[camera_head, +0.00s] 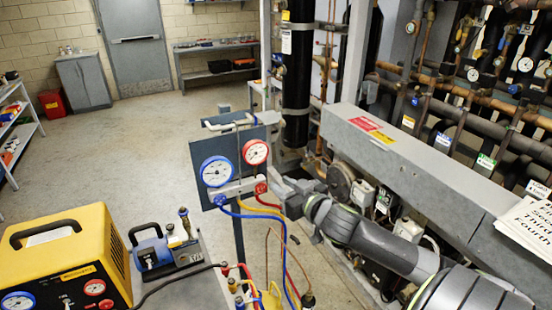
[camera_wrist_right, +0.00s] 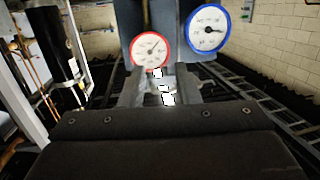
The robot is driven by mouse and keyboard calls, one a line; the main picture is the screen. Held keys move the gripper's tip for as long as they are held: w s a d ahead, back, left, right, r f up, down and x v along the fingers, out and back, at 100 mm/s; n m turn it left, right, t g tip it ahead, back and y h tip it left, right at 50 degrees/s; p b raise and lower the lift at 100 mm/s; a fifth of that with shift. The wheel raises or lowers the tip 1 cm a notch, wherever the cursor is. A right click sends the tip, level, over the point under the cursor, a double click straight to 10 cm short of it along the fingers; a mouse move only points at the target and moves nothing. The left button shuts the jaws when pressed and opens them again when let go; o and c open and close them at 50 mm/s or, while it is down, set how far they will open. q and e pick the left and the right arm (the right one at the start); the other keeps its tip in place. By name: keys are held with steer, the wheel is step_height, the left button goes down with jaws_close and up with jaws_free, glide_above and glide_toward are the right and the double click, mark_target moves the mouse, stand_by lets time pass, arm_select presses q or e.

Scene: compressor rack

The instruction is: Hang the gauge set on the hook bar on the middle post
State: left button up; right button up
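The gauge set has a blue-rimmed gauge (camera_head: 216,171) and a red-rimmed gauge (camera_head: 256,152) on a pale manifold (camera_head: 238,187). It is upright in front of a blue-grey plate on a post, with blue, yellow and red hoses hanging below. The pale hook bar (camera_head: 229,122) is at the plate's top; a thin dark hanger runs between bar and manifold, but I cannot tell if it bears the weight. My right gripper (camera_head: 270,187) is at the manifold's right end; in the right wrist view its fingers (camera_wrist_right: 162,90) appear closed on it. My left gripper is not in view.
A long grey beam (camera_head: 400,150) and compressor pipework are close on the right. A black cylinder (camera_head: 297,75) stands behind the post. Floor at left is open.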

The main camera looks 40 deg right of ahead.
step_height(320, 180, up, 7)
steer(key=w+a+n+t+y, duration=0.1)
steer(key=w+t+y, duration=0.1)
steer(key=w+a+b, duration=0.1)
steer(key=w+b, duration=0.5)
steer(key=w, duration=0.6)
steer(key=shift+w+r, duration=0.15)
steer(key=shift+w, duration=0.1)
steer(key=shift+a, duration=0.1)
jaws_close()
steer(key=shift+r, duration=0.2)
